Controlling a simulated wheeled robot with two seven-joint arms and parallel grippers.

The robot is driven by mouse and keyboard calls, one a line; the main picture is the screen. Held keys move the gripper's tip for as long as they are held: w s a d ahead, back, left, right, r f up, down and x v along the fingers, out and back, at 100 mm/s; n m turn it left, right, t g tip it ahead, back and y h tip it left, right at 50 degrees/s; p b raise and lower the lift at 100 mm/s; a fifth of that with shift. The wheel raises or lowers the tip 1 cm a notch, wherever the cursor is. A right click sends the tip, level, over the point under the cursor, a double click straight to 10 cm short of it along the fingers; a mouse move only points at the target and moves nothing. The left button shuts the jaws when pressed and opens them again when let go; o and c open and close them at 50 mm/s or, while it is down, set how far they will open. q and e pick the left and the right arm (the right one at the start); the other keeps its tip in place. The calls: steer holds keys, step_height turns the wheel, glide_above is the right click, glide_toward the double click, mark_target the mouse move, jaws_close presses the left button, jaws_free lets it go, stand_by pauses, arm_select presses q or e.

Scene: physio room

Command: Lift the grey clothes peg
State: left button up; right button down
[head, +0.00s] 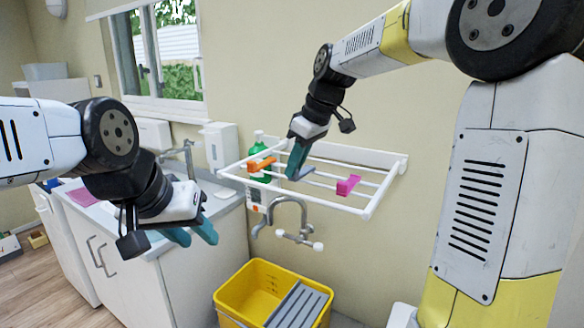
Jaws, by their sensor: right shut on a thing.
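My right gripper (295,172) reaches down onto the white wall drying rack (376,196) and is shut, its teal fingers among the rack's bars. The grey clothes peg cannot be made out on its own; it is hidden at the fingers, and I see no grey peg elsewhere on the rack. An orange peg (261,164) sits on the rack just left of the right gripper, and a pink peg (347,185) sits to its right. My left gripper (199,239) is open and empty, in front of the white cabinet, well apart from the rack.
A green bottle (259,143) stands behind the rack's left side. A grey tap (290,207) is below the rack. A yellow bucket (232,299) with a grey ribbed insert (297,305) stands lower down. The white cabinet (204,275) is at the left.

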mark_target(303, 173)
steer(key=r+g+y, duration=0.1)
steer(key=w+d+r+g, duration=0.1)
steer(key=shift+w+r+m+g+y, duration=0.25)
steer(key=shift+m+g+y, duration=0.05)
steer(key=shift+g+y, duration=0.1)
steer(key=shift+w+d+r+m+g+y, duration=0.3)
steer(key=shift+w+d+r+g+y, duration=0.25)
steer(key=shift+w+r+g+y, duration=0.4)
steer(key=shift+s+f+g, duration=0.1)
steer(key=shift+s+g, duration=0.1)
steer(key=shift+g, duration=0.05)
